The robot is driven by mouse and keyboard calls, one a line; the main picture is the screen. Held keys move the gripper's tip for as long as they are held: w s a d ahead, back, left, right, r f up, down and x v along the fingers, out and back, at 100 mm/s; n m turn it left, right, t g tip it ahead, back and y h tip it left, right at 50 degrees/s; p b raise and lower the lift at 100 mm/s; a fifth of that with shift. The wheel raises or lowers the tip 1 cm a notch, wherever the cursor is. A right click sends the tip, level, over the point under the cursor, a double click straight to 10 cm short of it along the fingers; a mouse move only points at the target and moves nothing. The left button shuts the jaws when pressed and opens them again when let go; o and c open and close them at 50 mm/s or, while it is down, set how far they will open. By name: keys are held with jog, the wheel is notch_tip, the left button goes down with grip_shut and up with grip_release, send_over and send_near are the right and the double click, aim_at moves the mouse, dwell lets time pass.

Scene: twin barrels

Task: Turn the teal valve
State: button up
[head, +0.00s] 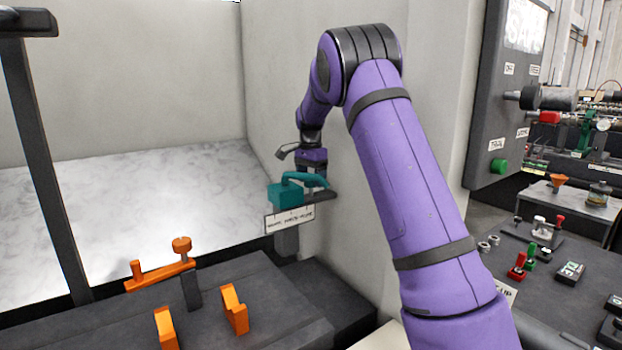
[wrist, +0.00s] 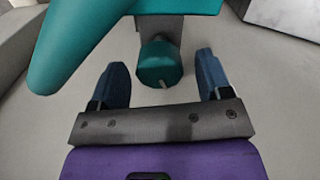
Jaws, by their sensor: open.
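The teal valve (head: 286,194) sits on a dark post at the middle of the head view, with a labelled plate below its block. Its curved teal handle (head: 306,179) reaches to the right, close to my gripper. In the wrist view the teal handle (wrist: 95,40) spans the top left, and a round teal knob-like part (wrist: 160,65) shows between my fingers. My gripper (wrist: 162,85) is open, with one blue finger on each side of that part. I cannot tell whether either finger touches it. In the head view my gripper is largely hidden behind the valve.
An orange lever (head: 160,274) and two orange brackets (head: 235,309) stand on the dark box in front. A grey control panel (head: 505,110) is at the right, above a dark bench (head: 575,300) with small switches. A pale wall (head: 290,80) stands close behind my arm.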

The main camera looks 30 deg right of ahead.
jog(key=shift+c, duration=0.3)
jog(key=c, duration=0.9)
jog(key=n, duration=0.6)
jog(key=shift+n, duration=0.4)
jog(key=n, duration=0.3)
jog(key=shift+n, duration=2.1)
